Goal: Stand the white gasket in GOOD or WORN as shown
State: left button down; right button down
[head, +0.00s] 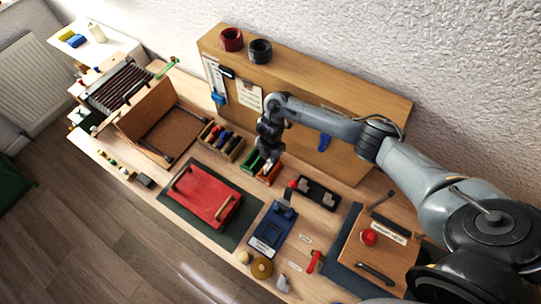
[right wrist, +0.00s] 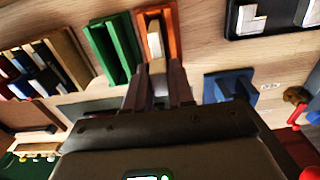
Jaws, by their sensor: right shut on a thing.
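My right gripper (head: 266,158) reaches down over the two slotted holders in the head view. In the right wrist view its dark fingers (right wrist: 157,84) are shut on a pale piece (right wrist: 157,66), which I take to be the white gasket. The fingertips are at the near end of the orange holder (right wrist: 170,32). A whitish part (right wrist: 154,42) shows in that holder's slot, in line with the held piece; I cannot tell whether they are one thing. The green holder (right wrist: 111,50) stands just left, its slot seemingly empty. No GOOD or WORN lettering is readable. My left gripper is not in view.
A wooden rack (head: 221,140) with dark and blue pieces stands left of the holders. A black tray (head: 318,193) with grey pieces and a blue stand (head: 272,230) are to the right. A red padded block (head: 201,197) lies in front; the wooden board (head: 300,118) rises behind.

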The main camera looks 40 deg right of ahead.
jog(key=shift+s+f, duration=0.2)
jog(key=shift+f, duration=0.15)
jog(key=c, duration=0.9)
grip_release()
jog(key=shift+d+f, duration=0.1)
jog(key=shift+o, duration=1.2)
jog(key=shift+s, duration=0.1)
jog(key=shift+r+p, duration=0.45)
jog(key=shift+r, duration=0.1)
jog(key=shift+r+p, duration=0.65)
jog(key=shift+r, duration=0.05)
jog(key=shift+w+r+p, duration=0.25)
jog(key=shift+r+p, duration=0.7)
jog(key=shift+r, duration=0.05)
jog(key=shift+r+p, duration=1.75)
jog(key=shift+r, duration=0.1)
